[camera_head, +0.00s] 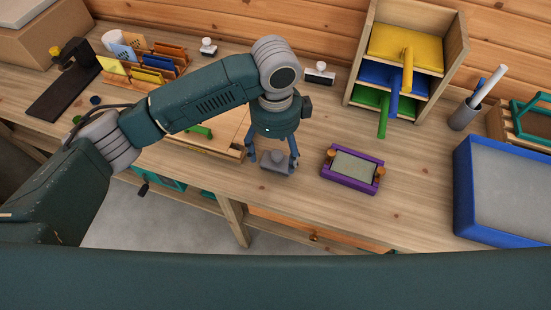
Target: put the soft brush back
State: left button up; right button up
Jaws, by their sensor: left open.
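My left gripper (272,160) points down over the workbench with its two fingers apart. A small grey block with a rounded knob (278,166) is between and just under the fingertips; I cannot tell whether they touch it. No thing is plainly a soft brush. A wooden shelf box (456,45) at the back right holds flat pieces with long handles: yellow (393,43), blue (380,76) and green (369,97), one per level. My right gripper is not in view.
A purple frame with wooden knobs (352,172) lies right of my left gripper. A blue-rimmed tray (463,195) and a grey cup with rods (463,116) are farther right. Two knobbed blocks (320,73) (208,47) stand at the back. A card rack (150,65) is back left.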

aim_at(276, 157)
pick_arm(q)
notch_tip(276, 157, up, 8)
jog(key=b, duration=0.1)
jog(key=shift+f, duration=0.15)
dwell(0.5)
